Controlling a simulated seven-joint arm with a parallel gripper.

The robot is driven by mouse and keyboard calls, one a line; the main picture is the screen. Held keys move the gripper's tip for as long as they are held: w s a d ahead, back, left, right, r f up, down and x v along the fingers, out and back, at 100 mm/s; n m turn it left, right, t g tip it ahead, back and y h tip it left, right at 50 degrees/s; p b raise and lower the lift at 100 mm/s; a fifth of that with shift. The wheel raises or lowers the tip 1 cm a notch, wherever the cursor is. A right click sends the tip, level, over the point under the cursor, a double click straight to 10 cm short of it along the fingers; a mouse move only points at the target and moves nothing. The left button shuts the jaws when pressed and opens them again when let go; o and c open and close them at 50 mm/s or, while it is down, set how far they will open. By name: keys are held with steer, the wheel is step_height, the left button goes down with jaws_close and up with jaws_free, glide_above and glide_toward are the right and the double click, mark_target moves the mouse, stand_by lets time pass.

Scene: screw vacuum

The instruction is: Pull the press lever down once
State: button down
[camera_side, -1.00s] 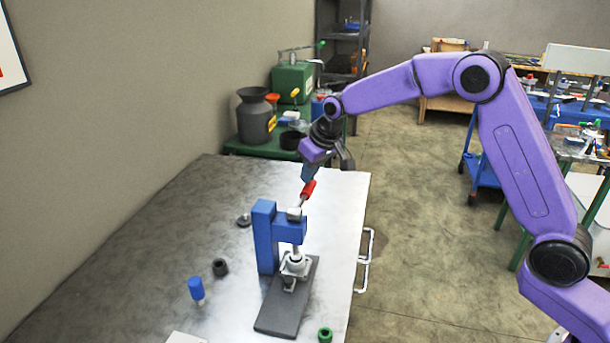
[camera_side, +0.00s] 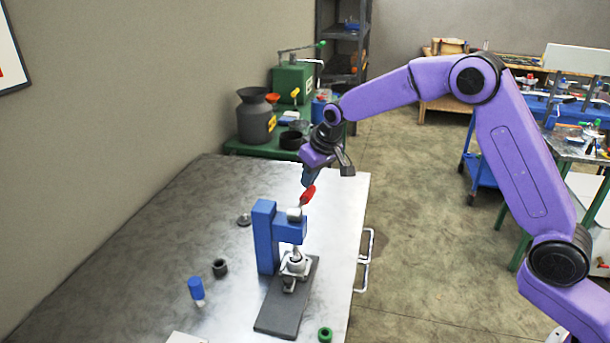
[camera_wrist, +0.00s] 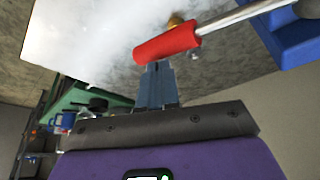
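The blue press (camera_side: 264,238) stands on a dark base plate on the metal table. Its lever has a red handle (camera_side: 308,194) that slopes up and toward the back right from the press head. My gripper (camera_side: 309,179) points down at the handle from above, with its blue fingers at the handle's outer part. In the wrist view the red handle (camera_wrist: 167,45) crosses in front of the fingertips (camera_wrist: 158,66), which lie close together and seem to touch it. The fingers look closed against the handle rather than around it, though the exact contact is partly hidden.
A blue-capped piece (camera_side: 196,289), a dark ring (camera_side: 220,268) and a small round part (camera_side: 244,220) lie on the table (camera_side: 190,225) left of the press. A green ring (camera_side: 325,335) is at the front. A green bench (camera_side: 250,149) stands behind.

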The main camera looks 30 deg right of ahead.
steer(key=shift+d+f, duration=0.1)
steer(key=shift+f, duration=0.05)
steer(key=shift+s+f, duration=0.15)
steer(key=shift+f, duration=0.6)
step_height(320, 180, up, 11)
steer(key=shift+r, duration=0.2)
stand_by(1.2)
stand_by(0.9)
